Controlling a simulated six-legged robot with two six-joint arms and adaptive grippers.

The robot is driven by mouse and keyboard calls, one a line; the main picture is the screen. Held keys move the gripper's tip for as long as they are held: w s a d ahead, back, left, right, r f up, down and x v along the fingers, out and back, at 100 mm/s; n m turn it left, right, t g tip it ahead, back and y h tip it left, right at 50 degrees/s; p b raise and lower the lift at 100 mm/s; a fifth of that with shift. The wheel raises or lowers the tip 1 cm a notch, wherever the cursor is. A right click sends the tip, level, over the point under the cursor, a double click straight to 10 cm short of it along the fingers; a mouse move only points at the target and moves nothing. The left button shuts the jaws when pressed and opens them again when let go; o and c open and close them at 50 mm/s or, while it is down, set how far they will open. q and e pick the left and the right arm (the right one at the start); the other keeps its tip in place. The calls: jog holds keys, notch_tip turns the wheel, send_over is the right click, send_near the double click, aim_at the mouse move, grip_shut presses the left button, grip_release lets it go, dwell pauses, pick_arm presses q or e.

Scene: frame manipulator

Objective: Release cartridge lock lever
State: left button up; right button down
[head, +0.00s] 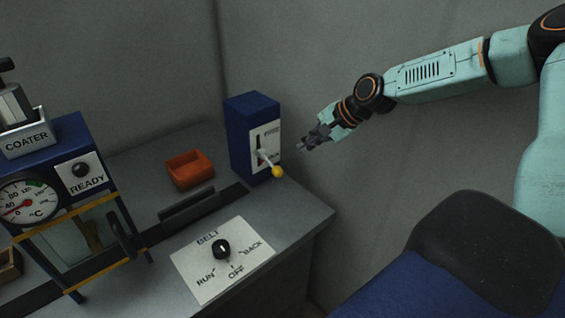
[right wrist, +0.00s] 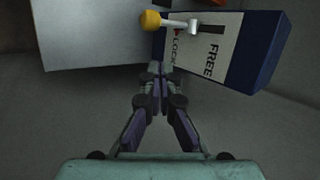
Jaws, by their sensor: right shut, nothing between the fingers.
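The lock lever (head: 267,163) is a light rod with a yellow knob (head: 277,172), on the white plate of a blue box (head: 240,135) at the back right of the bench. In the right wrist view the lever (right wrist: 180,23) sticks out with its knob (right wrist: 150,20) at the left. The plate reads FREE and LOCK there, and the knob end lies on the LOCK side. My right gripper (head: 304,146) is shut and empty, to the right of the box and apart from the lever. Its fingertips (right wrist: 156,68) also show in the right wrist view, short of the lever. My left gripper is not seen.
A BELT knob panel (head: 205,290) lies on the bench in front of the box. An orange tray (head: 189,170) stands left of the box. The COATER machine (head: 75,165) with a gauge fills the left side. The bench's right edge (head: 318,232) is near the lever, with open space beyond.

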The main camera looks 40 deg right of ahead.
aim_at(277, 171)
pick_arm(q)
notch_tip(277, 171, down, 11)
jog(key=b, duration=1.1)
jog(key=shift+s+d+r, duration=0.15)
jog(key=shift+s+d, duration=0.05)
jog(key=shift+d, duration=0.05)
pick_arm(e)
jog(key=w+a+f+m, duration=0.1)
jog(key=w+a+f, duration=0.2)
jog(key=f, duration=0.5)
jog(key=shift+w+f+g, duration=0.2)
jog(key=shift+w+g, duration=0.1)
jog(key=shift+w, duration=0.05)
